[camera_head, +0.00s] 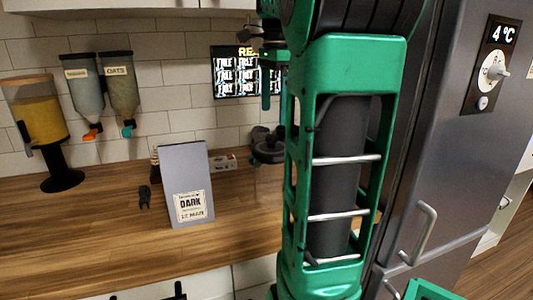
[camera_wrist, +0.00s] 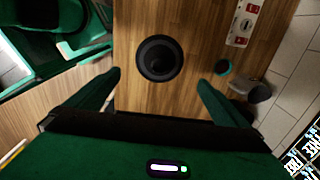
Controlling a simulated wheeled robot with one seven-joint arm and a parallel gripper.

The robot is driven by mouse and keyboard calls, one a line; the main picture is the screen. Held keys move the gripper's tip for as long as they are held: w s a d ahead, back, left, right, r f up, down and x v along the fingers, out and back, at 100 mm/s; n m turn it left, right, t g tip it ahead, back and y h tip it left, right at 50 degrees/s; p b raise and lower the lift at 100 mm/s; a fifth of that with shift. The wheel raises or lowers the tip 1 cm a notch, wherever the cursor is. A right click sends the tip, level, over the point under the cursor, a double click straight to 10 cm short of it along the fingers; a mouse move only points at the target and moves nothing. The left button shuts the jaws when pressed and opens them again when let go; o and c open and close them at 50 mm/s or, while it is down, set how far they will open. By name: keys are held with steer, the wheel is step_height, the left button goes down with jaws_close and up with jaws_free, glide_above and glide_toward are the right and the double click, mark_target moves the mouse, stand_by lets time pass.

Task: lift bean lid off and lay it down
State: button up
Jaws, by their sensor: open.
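The bean lid is a dark round disc (camera_wrist: 159,58) with a raised centre, seen from above in the wrist view. In the head view it is a dark knobbed lid (camera_head: 268,150) just left of my arm, seemingly on a faint see-through container above the counter. My gripper (camera_wrist: 160,80) is open and empty, its two green fingers spread to either side of the lid's line. In the head view my gripper (camera_head: 268,90) hangs above the lid, fingers down and apart from it. My arm hides part of that area.
A grey bag labelled DARK (camera_head: 187,185) stands on the wooden counter (camera_head: 110,240). A small white and red box (camera_wrist: 243,22) and a dark cup-like thing (camera_wrist: 250,90) lie near the lid. Dispensers (camera_head: 88,85) are left; a fridge (camera_head: 440,140) is right.

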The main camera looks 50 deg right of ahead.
mark_target(271, 136)
steer(key=shift+w+a+f, duration=0.1)
steer(key=shift+a+f, duration=0.1)
steer(key=shift+f, duration=2.2)
steer(key=shift+a+f, duration=0.15)
steer(key=shift+f, duration=2.25)
steer(key=shift+c, duration=0.3)
steer(key=c, duration=0.9)
